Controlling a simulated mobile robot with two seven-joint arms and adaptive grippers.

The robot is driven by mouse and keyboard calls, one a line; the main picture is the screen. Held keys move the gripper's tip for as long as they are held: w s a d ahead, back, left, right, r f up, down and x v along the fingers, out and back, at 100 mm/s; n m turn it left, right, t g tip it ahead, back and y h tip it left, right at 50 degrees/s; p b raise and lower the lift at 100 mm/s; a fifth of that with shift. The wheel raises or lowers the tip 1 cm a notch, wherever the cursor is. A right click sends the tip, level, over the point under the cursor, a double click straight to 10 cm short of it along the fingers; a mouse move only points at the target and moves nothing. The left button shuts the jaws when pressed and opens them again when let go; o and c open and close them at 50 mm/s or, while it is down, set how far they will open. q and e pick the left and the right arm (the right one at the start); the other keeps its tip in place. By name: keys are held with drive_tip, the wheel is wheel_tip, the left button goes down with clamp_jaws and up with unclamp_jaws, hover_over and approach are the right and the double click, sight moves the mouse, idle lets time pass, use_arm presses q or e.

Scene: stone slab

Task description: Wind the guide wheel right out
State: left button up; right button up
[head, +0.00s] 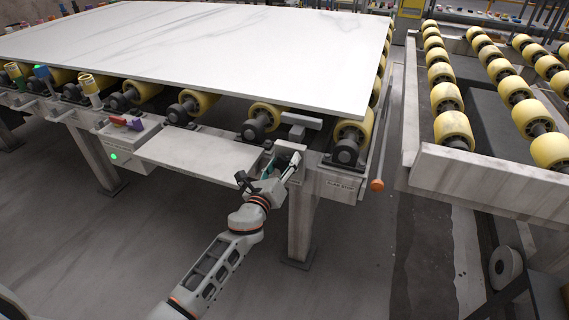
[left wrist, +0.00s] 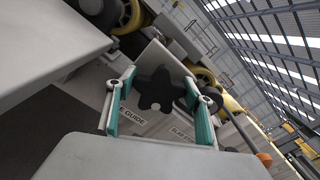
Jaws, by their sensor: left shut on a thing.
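The guide wheel is a black star-shaped knob (left wrist: 157,90) in the left wrist view, in front of a pale grey plate. My left gripper (left wrist: 157,98) has its teal-padded fingers on either side of the wheel and is shut on it. In the head view my left gripper (head: 281,168) is at the front edge of the roller table, just right of a pale shelf, and the wheel is hidden there. A label ending in "GUIDE" (left wrist: 131,117) shows below the wheel in the left wrist view. My right gripper is not in view.
A large white slab (head: 210,40) lies over yellow rollers (head: 265,115). A "SLAB STOP" label (head: 340,186) and an orange-ended lever (head: 377,184) are to the right of my gripper. A control box with a green light (head: 114,156) is left. The floor in front is clear.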

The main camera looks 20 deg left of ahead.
use_arm(q)
drive_tip(key=n, duration=0.3)
drive_tip(key=shift+f+n, duration=0.25)
drive_tip(key=shift+n, duration=0.15)
drive_tip(key=n, duration=0.3)
drive_tip(key=shift+a+n, duration=0.15)
drive_tip(key=shift+n, duration=0.15)
drive_tip(key=n, duration=0.2)
drive_tip(key=shift+f+n, duration=0.1)
drive_tip(key=shift+n, duration=1.3)
drive_tip(key=shift+f+n, duration=0.15)
drive_tip(key=shift+n, duration=0.65)
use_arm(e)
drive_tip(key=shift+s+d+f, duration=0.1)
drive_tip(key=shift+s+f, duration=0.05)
use_arm(q)
drive_tip(key=o, duration=1.1)
